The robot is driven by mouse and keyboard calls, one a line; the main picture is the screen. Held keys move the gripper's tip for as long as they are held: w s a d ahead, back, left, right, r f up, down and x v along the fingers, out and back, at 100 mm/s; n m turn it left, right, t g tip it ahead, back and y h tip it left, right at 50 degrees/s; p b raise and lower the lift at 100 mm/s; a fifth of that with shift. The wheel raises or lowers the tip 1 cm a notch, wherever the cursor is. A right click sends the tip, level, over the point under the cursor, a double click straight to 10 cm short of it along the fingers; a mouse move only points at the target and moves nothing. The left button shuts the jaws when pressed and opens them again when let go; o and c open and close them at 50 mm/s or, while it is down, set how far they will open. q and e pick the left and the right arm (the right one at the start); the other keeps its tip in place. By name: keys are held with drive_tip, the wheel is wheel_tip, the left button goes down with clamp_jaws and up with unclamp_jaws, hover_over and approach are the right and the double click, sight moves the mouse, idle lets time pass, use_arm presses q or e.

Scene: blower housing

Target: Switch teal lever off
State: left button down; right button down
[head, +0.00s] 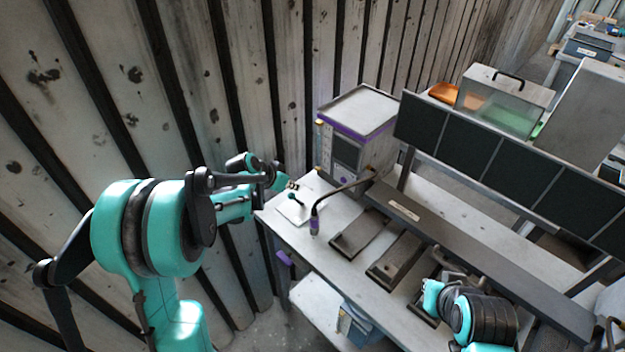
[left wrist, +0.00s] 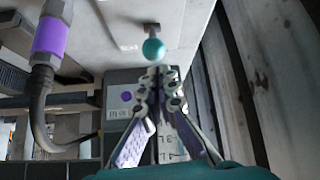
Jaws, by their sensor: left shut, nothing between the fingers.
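The teal lever (head: 292,196) stands on a pale plate (head: 293,213) at the left end of the workbench. In the left wrist view its round teal knob (left wrist: 153,49) and short metal stem show just beyond my fingertips. My left gripper (head: 291,185) is close to the knob in the head view. In the left wrist view, the left gripper (left wrist: 160,76) is shut and empty, its tips near the knob; I cannot tell whether they touch it. My right arm is at the lower right in the head view; the state of its fingers is unclear.
A grey box with purple trim (head: 356,135) stands behind the lever. A bent cable with a purple-banded end (head: 314,225) is right of it. Dark flat trays (head: 360,233) lie on the bench (head: 325,262). A corrugated wall (head: 230,100) is close on the left.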

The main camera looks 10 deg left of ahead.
use_arm(q)
drive_tip(key=shift+s+a+f, duration=0.15)
drive_tip(key=shift+s+a, duration=0.15)
drive_tip(key=shift+s, duration=0.2)
drive_tip(key=shift+s+f, duration=0.1)
use_arm(e)
drive_tip(key=shift+f, duration=0.3)
use_arm(q)
drive_tip(key=shift+s+a+f, duration=0.1)
drive_tip(key=shift+s, duration=0.05)
use_arm(e)
drive_tip(key=shift+d, duration=0.1)
